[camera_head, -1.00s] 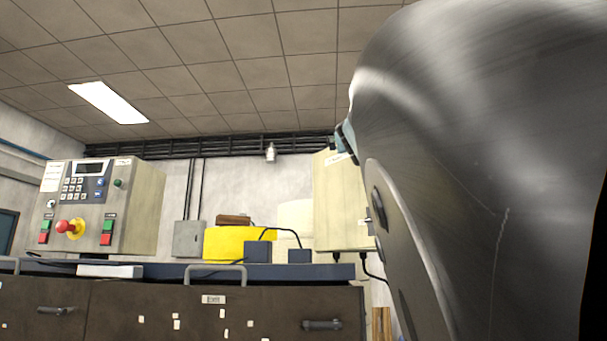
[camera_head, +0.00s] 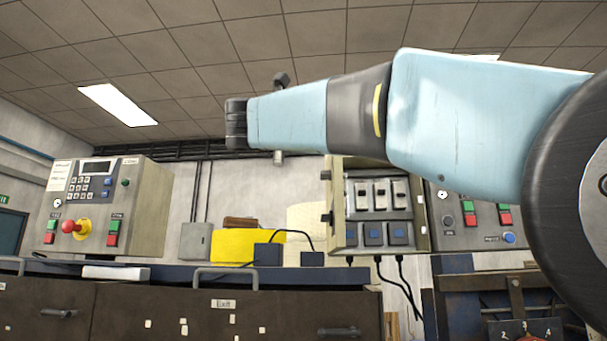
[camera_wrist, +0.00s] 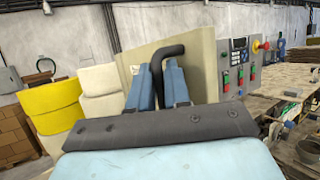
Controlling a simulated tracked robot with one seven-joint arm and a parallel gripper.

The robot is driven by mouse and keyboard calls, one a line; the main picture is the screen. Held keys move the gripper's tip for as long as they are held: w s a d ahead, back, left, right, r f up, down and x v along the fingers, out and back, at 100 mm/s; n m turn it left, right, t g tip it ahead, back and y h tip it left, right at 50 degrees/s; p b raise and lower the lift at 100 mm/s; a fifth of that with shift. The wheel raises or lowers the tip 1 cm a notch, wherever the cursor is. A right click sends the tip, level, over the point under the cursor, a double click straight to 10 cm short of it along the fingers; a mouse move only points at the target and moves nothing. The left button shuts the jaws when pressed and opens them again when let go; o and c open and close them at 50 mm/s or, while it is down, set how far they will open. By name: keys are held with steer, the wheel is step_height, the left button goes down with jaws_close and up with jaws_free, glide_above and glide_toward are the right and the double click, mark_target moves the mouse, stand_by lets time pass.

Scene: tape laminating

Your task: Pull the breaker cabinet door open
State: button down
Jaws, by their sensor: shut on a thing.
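In the wrist view, my gripper (camera_wrist: 168,72) is shut on the black handle (camera_wrist: 170,48), a bent bar between its two blue fingers. A beige panel (camera_wrist: 203,62), apparently the cabinet door, stands right behind the handle. In the head view, the breaker cabinet (camera_head: 338,210) is a beige box on the wall with its inside showing: a row of pale switches (camera_head: 380,195) above a row of blue ones (camera_head: 373,234). The door itself is hard to make out there. My arm crosses above the cabinet, and my fingers cannot be made out in that view.
A button panel (camera_head: 465,228) adjoins the cabinet's right side. A control box with a red knob (camera_head: 70,227) stands on the left. A yellow object (camera_head: 232,246) and a dark bench with drawers (camera_head: 240,307) lie left of and below the cabinet. Black cables (camera_head: 390,285) hang beneath it.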

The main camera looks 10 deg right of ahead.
steer(key=shift+a+r, duration=0.25)
steer(key=shift+a, duration=0.7)
steer(key=c, duration=1.2)
jaws_free()
steer(key=shift+w, duration=0.1)
steer(key=v, duration=1.3)
steer(key=shift+a+f, duration=0.25)
steer(key=shift+f, duration=0.3)
steer(key=shift+w, duration=0.1)
